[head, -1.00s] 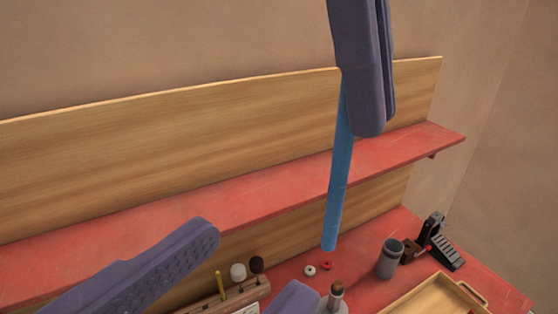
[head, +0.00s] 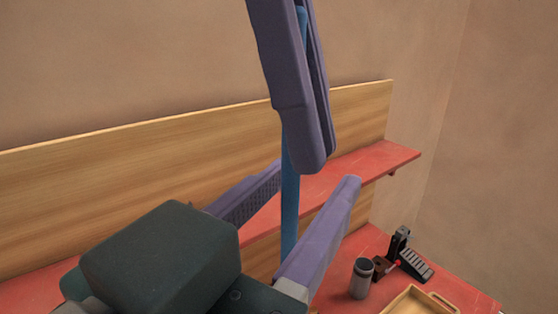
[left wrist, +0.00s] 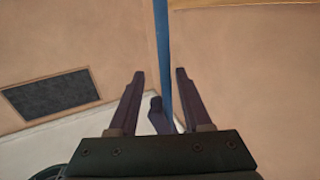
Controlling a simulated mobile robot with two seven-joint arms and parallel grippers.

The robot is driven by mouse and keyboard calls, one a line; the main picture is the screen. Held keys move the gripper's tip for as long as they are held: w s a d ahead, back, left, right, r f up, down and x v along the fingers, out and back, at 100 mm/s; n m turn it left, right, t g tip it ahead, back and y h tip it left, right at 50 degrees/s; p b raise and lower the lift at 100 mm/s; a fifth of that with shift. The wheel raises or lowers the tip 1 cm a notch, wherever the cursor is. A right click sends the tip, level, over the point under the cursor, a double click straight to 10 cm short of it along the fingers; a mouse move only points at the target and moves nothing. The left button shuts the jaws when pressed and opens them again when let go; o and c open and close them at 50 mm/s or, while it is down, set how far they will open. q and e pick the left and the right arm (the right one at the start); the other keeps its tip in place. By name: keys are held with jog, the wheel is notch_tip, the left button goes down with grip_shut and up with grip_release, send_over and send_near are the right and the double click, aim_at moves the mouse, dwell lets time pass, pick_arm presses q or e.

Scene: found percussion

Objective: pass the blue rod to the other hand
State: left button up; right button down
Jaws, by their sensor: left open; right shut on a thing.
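The blue rod (head: 290,204) hangs roughly upright in the head view. My right gripper (head: 302,150) comes down from the top and is shut on the rod's upper part. My left gripper (head: 307,180) is open, with one finger on each side of the rod's lower part. The rod also shows between the open left fingers in the left wrist view (left wrist: 163,60). The rod's lowest end is hidden behind the left gripper's near finger and body. I cannot tell whether a left finger touches the rod.
A red shelf (head: 385,158) with a wooden back panel (head: 150,165) runs behind the grippers. A grey cup (head: 361,280), a black pedal-like device (head: 412,262) and a wooden tray (head: 398,303) stand on the red table at lower right.

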pick_arm(q)
grip_shut()
dwell(0.4)
pick_arm(e)
jog(key=c, duration=0.8)
grip_release()
jog(key=shift+c, duration=0.2)
